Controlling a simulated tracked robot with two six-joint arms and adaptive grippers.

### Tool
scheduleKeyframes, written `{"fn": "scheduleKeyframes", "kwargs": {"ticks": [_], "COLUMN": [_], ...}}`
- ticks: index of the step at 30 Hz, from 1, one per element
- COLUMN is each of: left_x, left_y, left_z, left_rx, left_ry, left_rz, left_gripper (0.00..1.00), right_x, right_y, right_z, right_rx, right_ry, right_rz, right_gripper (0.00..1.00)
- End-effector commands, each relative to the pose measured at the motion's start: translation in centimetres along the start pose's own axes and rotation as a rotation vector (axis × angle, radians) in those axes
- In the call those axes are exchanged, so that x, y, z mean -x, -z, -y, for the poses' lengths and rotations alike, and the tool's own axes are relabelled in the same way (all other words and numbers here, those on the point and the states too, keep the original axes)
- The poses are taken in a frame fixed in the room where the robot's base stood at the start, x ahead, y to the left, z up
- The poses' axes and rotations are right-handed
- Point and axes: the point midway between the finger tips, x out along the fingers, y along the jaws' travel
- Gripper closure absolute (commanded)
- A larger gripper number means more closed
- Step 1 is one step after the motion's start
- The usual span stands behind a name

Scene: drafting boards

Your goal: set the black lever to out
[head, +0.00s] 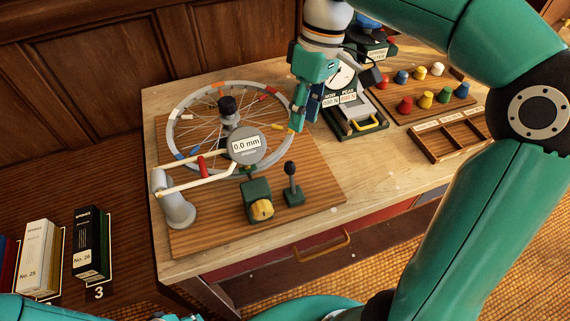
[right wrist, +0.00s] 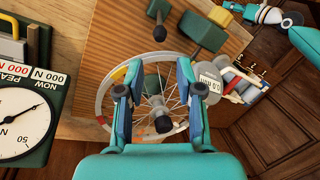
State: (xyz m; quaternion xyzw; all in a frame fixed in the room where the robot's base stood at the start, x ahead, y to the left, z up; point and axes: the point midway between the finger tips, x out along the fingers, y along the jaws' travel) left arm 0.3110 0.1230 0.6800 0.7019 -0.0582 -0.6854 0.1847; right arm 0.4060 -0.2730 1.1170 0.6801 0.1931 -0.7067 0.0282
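The black lever (head: 291,180) has a round knob on a thin stem and rises from a small green base near the front of the wooden board. It stands nearly upright; no position label is readable. The lever's dark knob also shows at the top of the right wrist view (right wrist: 159,33). My right gripper (head: 297,118) is over the right rim of the spoked wheel, behind the lever and apart from it. In the right wrist view its fingers (right wrist: 154,92) are spread with nothing held between them. A bit of my left gripper (head: 178,317) shows at the bottom edge; its fingers are unclear.
The spoked wheel (head: 172,120) lies behind a round gauge (head: 246,146) reading 0.0 mm. A green scale (head: 357,124) and coloured pegs (head: 425,99) are at the right. The board right of the lever is clear.

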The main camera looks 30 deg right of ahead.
Motion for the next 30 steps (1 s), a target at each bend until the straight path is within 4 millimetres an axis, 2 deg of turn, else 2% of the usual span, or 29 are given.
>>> {"fn": "scheduleKeyframes", "kwargs": {"ticks": [5, 21, 25, 30], "left_x": [-0.3, -0.8, -0.8, -0.8], "left_y": [0.0, 0.0, 0.0, 0.0], "left_z": [0.1, 0.3, 0.3, 0.3], "left_rx": [0.0, 0.0, 0.0, 0.0], "left_ry": [0.0, 0.0, 0.0, 0.0], "left_rz": [0.001, 0.0, 0.0, 0.0], "left_gripper": [0.6, 0.6, 0.6, 0.6], "right_x": [-2.3, -13.4, -15.1, -16.2], "right_y": [-0.3, -0.3, -0.2, -0.2], "right_z": [-0.2, -0.2, -0.2, -0.2], "right_rx": [-0.007, -0.01, -0.009, -0.009], "right_ry": [0.002, 0.003, 0.002, 0.001], "right_rz": [0.004, 0.003, 0.003, 0.0], "right_gripper": [0.64, 0.64, 0.64, 0.64]}}
